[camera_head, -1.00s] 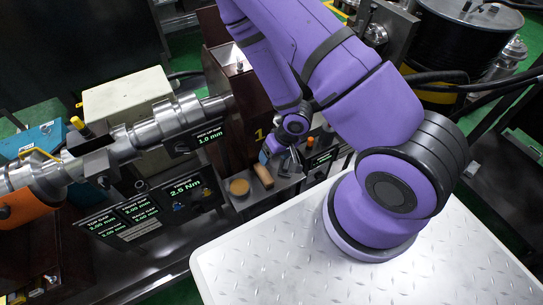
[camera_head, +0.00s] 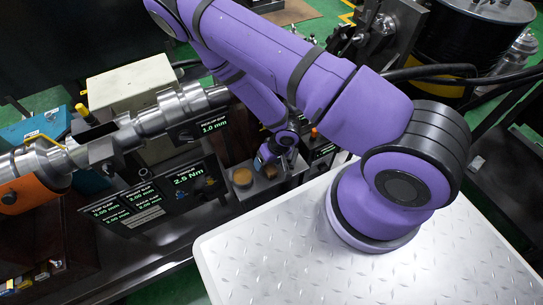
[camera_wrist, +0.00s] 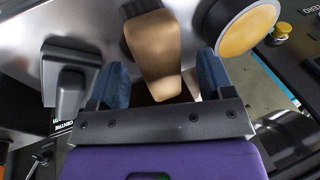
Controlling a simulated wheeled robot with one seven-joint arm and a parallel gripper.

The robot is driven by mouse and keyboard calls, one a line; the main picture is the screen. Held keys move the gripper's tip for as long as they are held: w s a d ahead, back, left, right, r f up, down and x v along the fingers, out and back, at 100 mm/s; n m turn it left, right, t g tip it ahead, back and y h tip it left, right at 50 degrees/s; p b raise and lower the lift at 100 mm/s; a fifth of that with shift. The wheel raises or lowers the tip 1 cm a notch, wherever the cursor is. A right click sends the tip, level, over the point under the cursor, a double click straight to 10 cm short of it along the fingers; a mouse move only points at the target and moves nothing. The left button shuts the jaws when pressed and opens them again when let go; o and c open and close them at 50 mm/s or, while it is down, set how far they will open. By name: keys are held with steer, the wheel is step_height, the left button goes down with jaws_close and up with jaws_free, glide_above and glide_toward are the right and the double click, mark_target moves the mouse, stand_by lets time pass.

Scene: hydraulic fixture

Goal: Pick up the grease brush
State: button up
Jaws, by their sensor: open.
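The grease brush, with a tan wooden handle (camera_wrist: 155,55) and a dark end at the top, is large in the wrist view. In the head view it is mostly hidden by my gripper, with a small brown part (camera_head: 269,172) showing. My gripper (camera_wrist: 162,84) is open, with one blue finger on each side of the handle in the picture. I cannot tell whether either finger touches it. In the head view my gripper (camera_head: 270,157) is at the small metal shelf, over the brush.
A round tan-topped pot with a dark rim (camera_wrist: 248,32) stands right beside the brush; it also shows in the head view (camera_head: 242,177). A grey block (camera_wrist: 70,80) is left of the brush. A torque display (camera_head: 190,178) and a steel shaft (camera_head: 150,125) are left of the shelf.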

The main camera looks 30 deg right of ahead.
steer(key=shift+a+f, duration=0.1)
steer(key=shift+f, duration=0.3)
steer(key=c, duration=1.1)
steer(key=shift+c, duration=0.2)
steer(key=shift+s, duration=0.15)
